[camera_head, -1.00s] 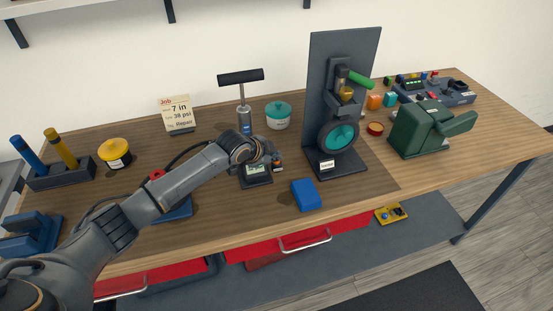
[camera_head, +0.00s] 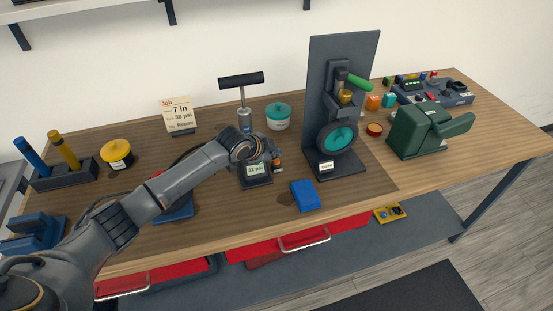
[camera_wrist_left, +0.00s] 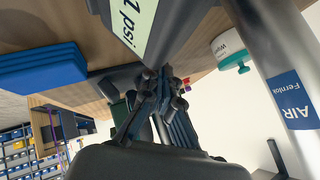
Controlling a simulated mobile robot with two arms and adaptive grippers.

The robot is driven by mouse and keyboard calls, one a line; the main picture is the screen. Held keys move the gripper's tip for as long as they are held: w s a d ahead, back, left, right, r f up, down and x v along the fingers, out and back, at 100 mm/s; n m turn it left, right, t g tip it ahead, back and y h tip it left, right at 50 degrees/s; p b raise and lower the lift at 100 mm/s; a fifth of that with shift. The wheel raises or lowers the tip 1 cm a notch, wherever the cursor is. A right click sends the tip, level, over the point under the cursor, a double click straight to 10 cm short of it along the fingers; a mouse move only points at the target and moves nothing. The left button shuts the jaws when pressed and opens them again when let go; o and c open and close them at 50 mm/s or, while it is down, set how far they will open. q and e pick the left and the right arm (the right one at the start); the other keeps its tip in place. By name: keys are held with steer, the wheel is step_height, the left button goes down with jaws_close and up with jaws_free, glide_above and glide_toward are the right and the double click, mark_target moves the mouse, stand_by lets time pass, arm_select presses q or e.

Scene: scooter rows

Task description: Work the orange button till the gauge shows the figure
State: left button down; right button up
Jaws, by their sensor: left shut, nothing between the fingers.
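The gauge (camera_head: 256,170) stands on the bench beside the pump, and its pale display reads in psi. In the left wrist view the display (camera_wrist_left: 132,22) is cut off and its figure ends in 1; the head view looks like 31 psi. A small orange button (camera_head: 277,168) shows at the gauge's right side. My left gripper (camera_head: 273,151) is shut and empty, just above the button; I cannot make out contact. In the left wrist view the fingers (camera_wrist_left: 160,85) are together and the button is hidden. The job card (camera_head: 179,113) reads 7 in, 38 psi.
The hand pump (camera_head: 244,118) stands close behind my left gripper. A teal-lidded tub (camera_head: 278,118) is to its right. A blue block (camera_head: 306,196) lies in front. The dark wheel stand (camera_head: 320,110) rises on the right.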

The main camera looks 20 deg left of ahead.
mark_target(275, 162)
arm_select(q)
step_height(275, 162, up, 5)
steer(key=p, duration=0.5)
steer(key=shift+r, duration=0.1)
stand_by(0.3)
